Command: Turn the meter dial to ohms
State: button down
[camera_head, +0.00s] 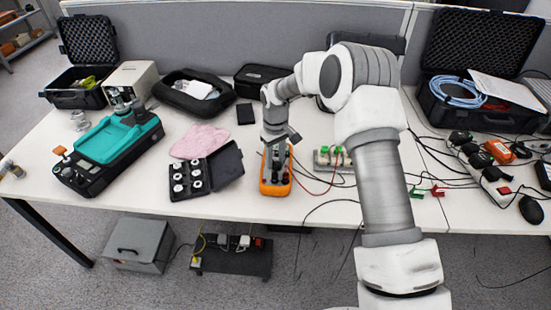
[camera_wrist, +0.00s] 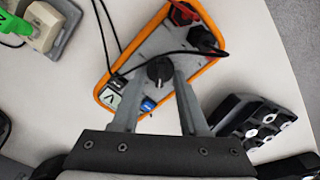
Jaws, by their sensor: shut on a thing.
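The orange-edged meter (camera_head: 276,188) lies on the white table below my arm. It also shows in the wrist view (camera_wrist: 205,70), with a grey face, a black round dial (camera_wrist: 159,69) near its middle and buttons, one blue, at its lower end. My gripper (camera_wrist: 160,77) has one finger on each side of the dial and is shut on it. In the head view my gripper (camera_head: 275,152) is over the meter and hides much of its face. I cannot read the dial's setting.
An open black case of weights (camera_head: 208,172) lies left of the meter, near a pink cloth (camera_head: 200,141). A terminal block with green parts (camera_head: 333,157) is to the right. Black and red leads run from the meter's far end. The table's front edge is close.

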aim_at(276, 161)
jog(key=shift+c, duration=2.2)
grip_release()
jog(key=shift+r, duration=0.1)
notch_tip(276, 161, up, 17)
jog(key=p, duration=0.1)
jog(key=shift+r+p, duration=0.15)
jog(key=shift+p, duration=0.25)
